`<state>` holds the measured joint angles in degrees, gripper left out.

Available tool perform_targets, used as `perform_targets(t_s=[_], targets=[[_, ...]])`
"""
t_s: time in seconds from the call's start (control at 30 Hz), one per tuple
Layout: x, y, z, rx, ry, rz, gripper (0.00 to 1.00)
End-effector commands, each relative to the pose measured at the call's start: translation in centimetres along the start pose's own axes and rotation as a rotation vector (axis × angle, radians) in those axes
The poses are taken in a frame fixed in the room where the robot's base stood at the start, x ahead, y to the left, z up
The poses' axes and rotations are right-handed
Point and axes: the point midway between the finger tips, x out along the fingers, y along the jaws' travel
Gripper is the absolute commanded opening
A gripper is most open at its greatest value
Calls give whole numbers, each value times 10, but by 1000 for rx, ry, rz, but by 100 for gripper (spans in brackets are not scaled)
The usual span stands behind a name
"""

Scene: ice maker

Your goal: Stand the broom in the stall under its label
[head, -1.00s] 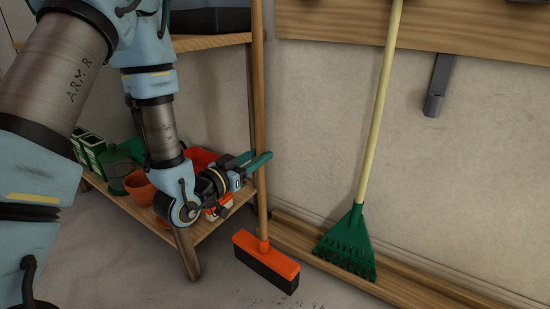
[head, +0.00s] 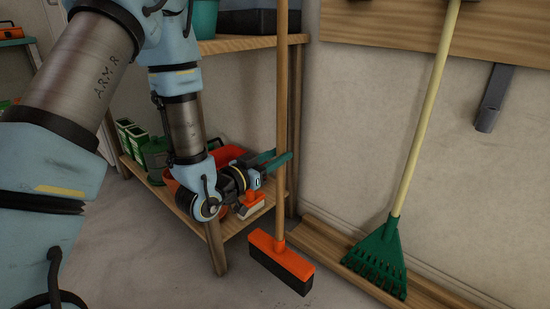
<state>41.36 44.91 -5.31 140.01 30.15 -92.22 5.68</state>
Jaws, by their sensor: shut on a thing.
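The broom has a long wooden handle (head: 281,90) and an orange head (head: 280,262) with dark bristles. It is near upright, in front of the shelf's right end. My gripper (head: 277,163) is shut on the handle, its green fingers around it at shelf height. I cannot tell whether the bristles touch the floor. A wooden rail (head: 320,238) with a raised edge runs along the wall's foot, to the right of the broom head. The handle's top is out of view. No label shows.
A green rake (head: 379,258) with a pale handle leans in the rail on the right. A grey bracket (head: 494,98) hangs from a wooden wall board (head: 385,27). The wooden shelf (head: 216,245) beside the broom holds pots and boxes. The floor at front left is clear.

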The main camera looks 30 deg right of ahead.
Motion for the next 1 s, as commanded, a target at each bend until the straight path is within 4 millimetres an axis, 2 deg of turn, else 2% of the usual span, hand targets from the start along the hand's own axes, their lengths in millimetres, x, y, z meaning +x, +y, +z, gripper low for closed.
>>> perform_targets(t_s=[1.0], targets=[[84, 0, -2, 1, 7, 0, 0]])
